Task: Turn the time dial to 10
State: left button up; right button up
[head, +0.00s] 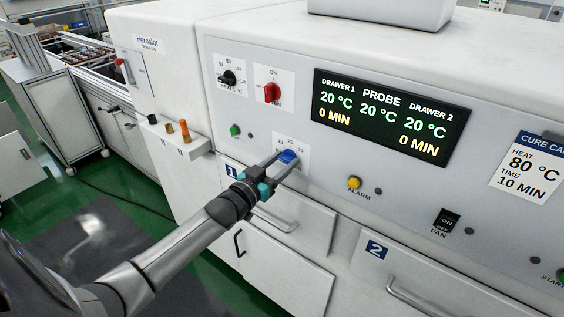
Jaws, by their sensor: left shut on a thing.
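The time dial (288,156) is a blue knob on the white panel above drawer 1, with a small number scale around it. The numbers 20 and 30 show above it; the rest of the scale is partly hidden by my gripper. My left gripper (281,160) reaches in from the lower left and is shut on the blue knob. The display (390,116) reads 0 MIN for drawer 1 and for drawer 2. The cure card (528,168) at the right reads 80 °C and 10 MIN. My right gripper is not in view.
A black knob (228,78) and a red switch (271,91) sit above the dial. A green button (234,130), a yellow alarm button (354,183) and a black fan switch (445,221) are nearby. Drawer handles (276,222) stick out below. A small shelf (172,137) juts out at the left.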

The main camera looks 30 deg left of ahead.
pick_arm(q)
grip_shut()
jog(key=shift+m, duration=0.3)
jog(key=m+p, duration=0.1)
jog(key=m, duration=0.7)
jog(key=shift+m+p, duration=0.3)
dwell(0.4)
jog(key=o, duration=0.8)
grip_release()
jog(key=shift+c, duration=0.2)
jog(key=shift+s, duration=0.15)
